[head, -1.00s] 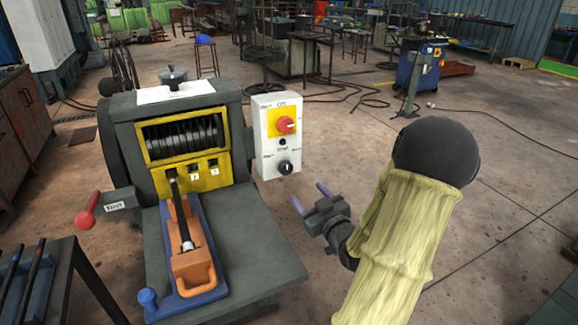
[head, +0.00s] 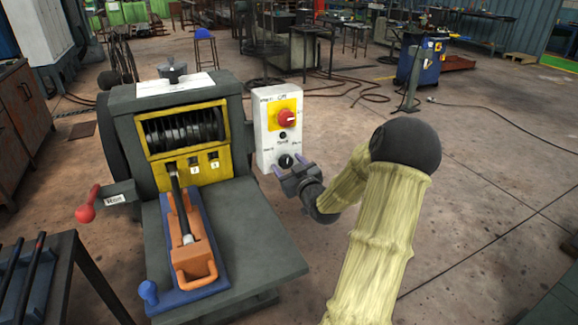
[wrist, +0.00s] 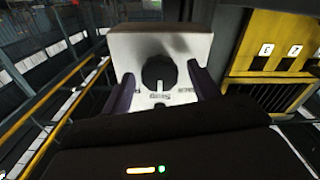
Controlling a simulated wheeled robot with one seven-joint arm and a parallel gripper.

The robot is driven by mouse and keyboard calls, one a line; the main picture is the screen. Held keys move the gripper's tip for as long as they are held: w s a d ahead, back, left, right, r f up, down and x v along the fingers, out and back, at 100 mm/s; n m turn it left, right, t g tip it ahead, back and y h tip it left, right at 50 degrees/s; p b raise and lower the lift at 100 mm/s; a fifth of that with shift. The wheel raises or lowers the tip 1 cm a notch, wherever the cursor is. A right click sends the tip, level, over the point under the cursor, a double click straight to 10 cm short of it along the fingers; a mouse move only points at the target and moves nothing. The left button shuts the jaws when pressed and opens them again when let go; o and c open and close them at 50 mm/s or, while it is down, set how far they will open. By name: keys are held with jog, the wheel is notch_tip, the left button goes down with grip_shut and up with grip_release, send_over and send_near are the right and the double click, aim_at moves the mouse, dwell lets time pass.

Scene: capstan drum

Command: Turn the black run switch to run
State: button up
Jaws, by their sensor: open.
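The black run switch (head: 286,161) is a round knob low on the white control box (head: 262,130). In the wrist view the knob (wrist: 160,73) lies ahead, between the two purple fingers of my gripper (wrist: 161,90). A white pointer mark shows at the knob's edge, near partly blurred lettering. My gripper (head: 288,167) is open, with its fingers on either side of the knob. I cannot tell whether the fingers touch it. A red rotary switch (head: 287,117) on a yellow plate sits higher on the same box, with a small black button (head: 283,135) between them.
The grey machine (head: 235,240) with a yellow-framed drum (head: 183,132) stands left of the box. An orange-handled part (head: 190,262) lies on its blue base. A red-knobbed lever (head: 88,207) sticks out at left.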

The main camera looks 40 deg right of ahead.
jog(key=c, duration=1)
jog(key=shift+m+p, duration=0.35)
jog(key=shift+m, duration=0.15)
jog(key=m+p, duration=0.2)
jog(key=m, duration=0.1)
jog(key=shift+r+m, duration=0.1)
jog(key=shift+m, duration=0.2)
jog(key=m+p, duration=0.3)
jog(key=m, duration=0.2)
jog(key=shift+m, duration=0.3)
jog(key=o, duration=1)
